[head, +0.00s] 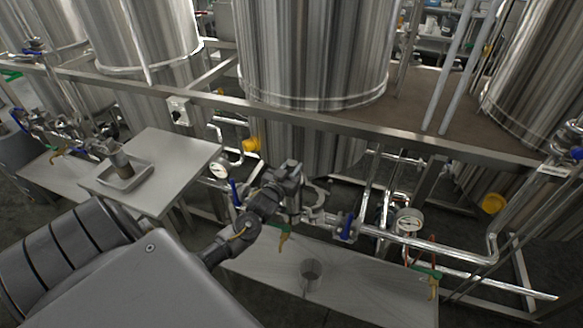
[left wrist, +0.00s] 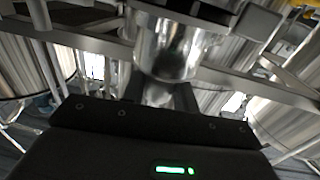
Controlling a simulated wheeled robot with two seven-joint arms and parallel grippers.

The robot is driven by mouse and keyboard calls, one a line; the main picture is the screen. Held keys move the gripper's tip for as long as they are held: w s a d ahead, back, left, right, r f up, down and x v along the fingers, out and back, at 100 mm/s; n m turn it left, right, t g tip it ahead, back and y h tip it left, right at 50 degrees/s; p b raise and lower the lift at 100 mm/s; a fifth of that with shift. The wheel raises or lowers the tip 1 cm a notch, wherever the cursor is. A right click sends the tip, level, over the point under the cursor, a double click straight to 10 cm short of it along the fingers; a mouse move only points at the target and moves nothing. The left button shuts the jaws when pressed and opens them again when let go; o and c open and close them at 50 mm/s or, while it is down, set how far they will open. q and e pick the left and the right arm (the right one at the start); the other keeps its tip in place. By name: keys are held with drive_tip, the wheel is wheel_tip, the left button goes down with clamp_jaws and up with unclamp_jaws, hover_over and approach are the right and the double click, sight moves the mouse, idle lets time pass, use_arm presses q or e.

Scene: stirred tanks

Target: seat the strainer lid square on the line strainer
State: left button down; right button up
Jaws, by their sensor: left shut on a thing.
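My left gripper (head: 287,176) reaches in over the pipework below the middle tank. It is shut on a shiny steel piece, most likely the strainer lid (left wrist: 172,55), which shows at the fingers in the left wrist view. In the head view the gripper largely hides that piece. The line strainer (head: 293,208) appears to be the steel body in the pipe run just under the gripper, partly covered by it. I cannot tell whether the lid touches the strainer or sits square. My right gripper is not in view.
A blue-handled valve (head: 346,227) and a pressure gauge (head: 408,221) stand right of the gripper; another gauge (head: 219,170) is left. A metal cup (head: 312,273) stands on the lower bench (head: 365,290). A side table (head: 185,160) holds a tray (head: 103,184). A frame rail (head: 330,122) crosses above.

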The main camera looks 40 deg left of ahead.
use_arm(q)
drive_tip(key=shift+f, duration=0.3)
drive_tip(key=c, duration=1.4)
unclamp_jaws()
drive_tip(key=o, duration=0.4)
drive_tip(key=shift+s+f, duration=0.1)
drive_tip(key=shift+s+d+f, duration=0.1)
drive_tip(key=shift+s, duration=0.15)
drive_tip(key=b+v, duration=0.2)
drive_tip(key=v, duration=0.8)
drive_tip(key=shift+r, duration=0.2)
